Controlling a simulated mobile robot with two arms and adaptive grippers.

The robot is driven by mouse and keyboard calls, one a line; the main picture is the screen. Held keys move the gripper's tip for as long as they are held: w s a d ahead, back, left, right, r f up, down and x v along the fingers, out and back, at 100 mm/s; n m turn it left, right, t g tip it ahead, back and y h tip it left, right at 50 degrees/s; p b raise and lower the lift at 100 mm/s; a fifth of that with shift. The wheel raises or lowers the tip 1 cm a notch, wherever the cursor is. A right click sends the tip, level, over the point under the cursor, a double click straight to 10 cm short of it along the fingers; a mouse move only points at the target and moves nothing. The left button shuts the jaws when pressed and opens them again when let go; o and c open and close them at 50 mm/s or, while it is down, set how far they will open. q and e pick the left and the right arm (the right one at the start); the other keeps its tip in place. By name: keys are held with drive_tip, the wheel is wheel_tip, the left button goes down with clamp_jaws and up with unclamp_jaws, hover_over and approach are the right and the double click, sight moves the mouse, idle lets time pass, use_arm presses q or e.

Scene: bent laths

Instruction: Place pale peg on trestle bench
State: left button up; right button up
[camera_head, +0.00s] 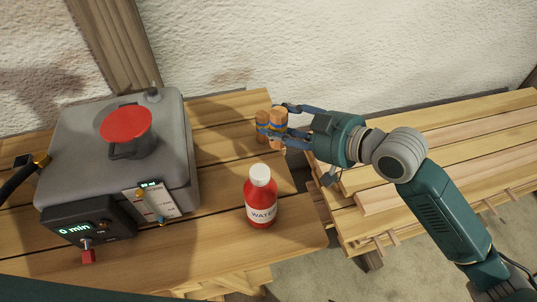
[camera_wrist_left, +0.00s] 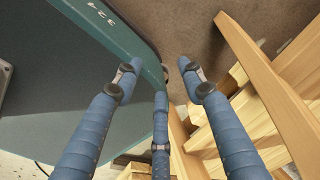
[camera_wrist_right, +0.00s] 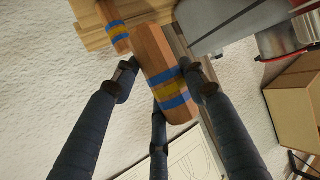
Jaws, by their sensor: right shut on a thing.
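My right gripper (camera_head: 277,124) reaches in from the right over the left wooden bench (camera_head: 225,235). It is shut on a wooden peg (camera_head: 279,118) with blue and yellow bands. The held peg (camera_wrist_right: 160,60) shows between the fingers in the right wrist view. A second banded peg (camera_head: 262,120) is just left of it, and also shows in the right wrist view (camera_wrist_right: 113,28). I cannot tell from colour which is the pale one, nor whether the held peg touches the bench. My left gripper (camera_wrist_left: 160,75) is open and empty, beside bench timbers.
A grey box with a red-topped vessel (camera_head: 126,125) and a timer reading 0 min (camera_head: 85,228) fills the bench's left. A red water bottle (camera_head: 261,205) stands near the front. Laths (camera_head: 460,135) lie on the right bench. A rough white wall is behind.

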use_arm(q)
drive_tip(key=shift+s+f+b, duration=0.3)
drive_tip(key=shift+s+f, duration=0.1)
drive_tip(key=shift+s, duration=0.25)
use_arm(e)
drive_tip(key=shift+f, duration=6.25)
drive_tip(key=shift+f, duration=0.2)
drive_tip(key=o, duration=1.2)
use_arm(q)
drive_tip(key=shift+d, duration=0.1)
use_arm(e)
drive_tip(key=shift+r, duration=0.15)
